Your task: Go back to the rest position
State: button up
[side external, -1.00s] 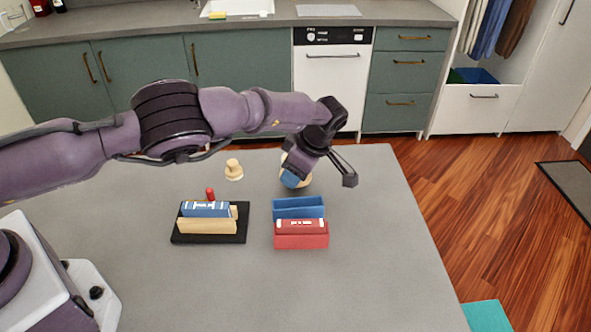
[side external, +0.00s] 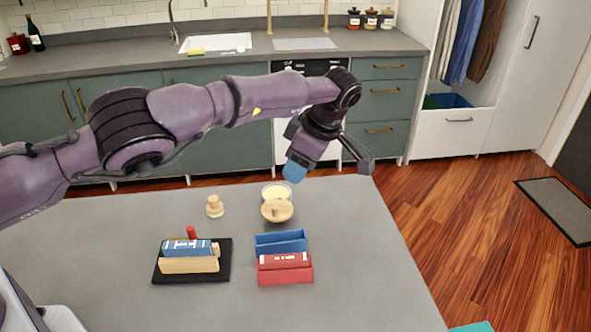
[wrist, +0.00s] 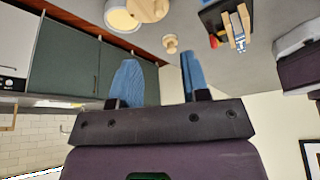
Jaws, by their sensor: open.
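My gripper (side external: 293,172) is raised in the air above the far side of the grey table. Its blue fingertips (wrist: 158,60) are spread apart in the wrist view, with nothing between them. Below it in the side view is a pale bowl (side external: 276,189) with a yellowish inside. A round wooden lid-like piece (side external: 277,213) with a knob is at the bowl's near side; I cannot tell if they touch. The gripper is clear of both.
A small wooden knobbed piece (side external: 215,207) stands left of the bowl. A black tray (side external: 226,270) holds blue and wooden blocks, with a red peg behind. A blue open box (side external: 281,242) and a red box (side external: 285,275) sit to the right. Cabinets (side external: 122,120) stand behind the table.

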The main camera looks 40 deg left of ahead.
dwell(0.3)
jog(key=s+a+r+m+h, duration=0.3)
jog(key=s+a+r+m, duration=0.45)
jog(key=a+m, duration=0.4)
jog(key=s+a+r+m+t, duration=0.1)
jog(key=s+r+m+t, duration=0.1)
jog(key=s, duration=0.6)
jog(key=s+a+r+m+t+h, duration=0.1)
jog(key=s+r+m, duration=0.3)
jog(key=s, duration=0.5)
jog(key=s+a+r+m+t, duration=0.1)
jog(key=s+r+m+t, duration=0.2)
jog(key=s+r, duration=0.2)
jog(key=shift+s+r+m+t, duration=0.15)
jog(key=shift+s+m+t, duration=0.25)
jog(key=shift+s, duration=1.45)
